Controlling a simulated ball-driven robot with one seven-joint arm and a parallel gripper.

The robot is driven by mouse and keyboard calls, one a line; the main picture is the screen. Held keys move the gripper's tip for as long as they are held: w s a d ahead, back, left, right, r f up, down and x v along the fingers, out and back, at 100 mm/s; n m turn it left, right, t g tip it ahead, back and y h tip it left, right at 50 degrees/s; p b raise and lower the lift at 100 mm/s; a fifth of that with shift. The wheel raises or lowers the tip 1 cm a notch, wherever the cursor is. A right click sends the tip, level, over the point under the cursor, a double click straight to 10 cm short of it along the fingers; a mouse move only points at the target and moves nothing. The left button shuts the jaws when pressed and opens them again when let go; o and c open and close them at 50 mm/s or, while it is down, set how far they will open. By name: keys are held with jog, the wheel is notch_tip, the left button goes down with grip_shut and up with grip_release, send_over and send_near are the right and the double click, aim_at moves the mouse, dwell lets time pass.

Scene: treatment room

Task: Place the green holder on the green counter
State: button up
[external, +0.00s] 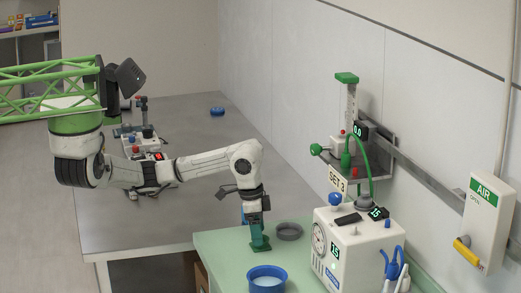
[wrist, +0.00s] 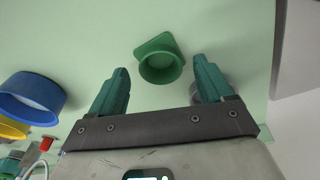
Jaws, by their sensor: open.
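The green holder (wrist: 160,66) has a round cup on a squarish base. It stands on the light green counter (wrist: 240,35), which also shows in the external view (external: 213,245). In the external view the holder (external: 260,245) is just below my gripper (external: 254,232), whose fingers partly hide it. In the wrist view my gripper (wrist: 161,75) is open, with teal fingers apart on either side of the holder's near part. A gap shows between each finger and the cup.
A blue bowl (external: 267,281) stands at the counter's front, and a grey dish (external: 289,232) sits right of the holder. A white machine (external: 352,245) with hoses stands further right. A grey table (external: 190,155) with small devices lies behind. A wall bounds the right side.

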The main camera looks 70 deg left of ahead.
notch_tip(320, 180, up, 10)
jog(key=s, duration=0.1)
jog(key=shift+s+a, duration=0.15)
jog(key=shift+a, duration=0.25)
jog(key=shift+d, duration=0.1)
